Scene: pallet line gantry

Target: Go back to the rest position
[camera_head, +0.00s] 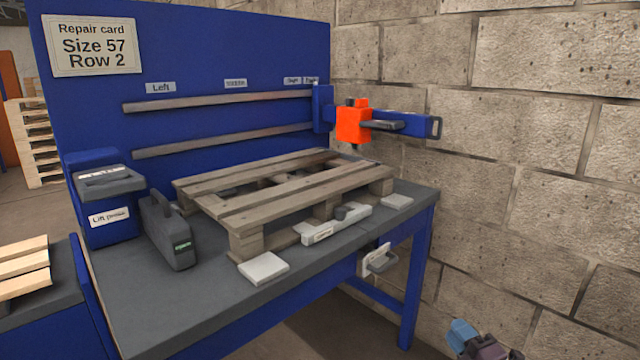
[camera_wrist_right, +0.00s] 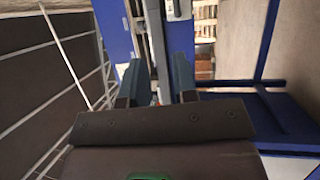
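My right gripper (camera_head: 463,334) shows at the bottom right of the head view, low beside the brick wall and clear of the bench. In the right wrist view its two fingers (camera_wrist_right: 158,82) stand apart with nothing held between them. My left gripper is not in view. A wooden pallet (camera_head: 290,196) lies on the grey-topped blue bench (camera_head: 215,315), away from my right gripper.
An orange tool (camera_head: 353,124) sits on a blue arm above the bench. A lift press (camera_head: 108,205) and a dark grey handled case (camera_head: 166,232) stand at the bench's left. The brick wall (camera_head: 540,200) bounds the right side.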

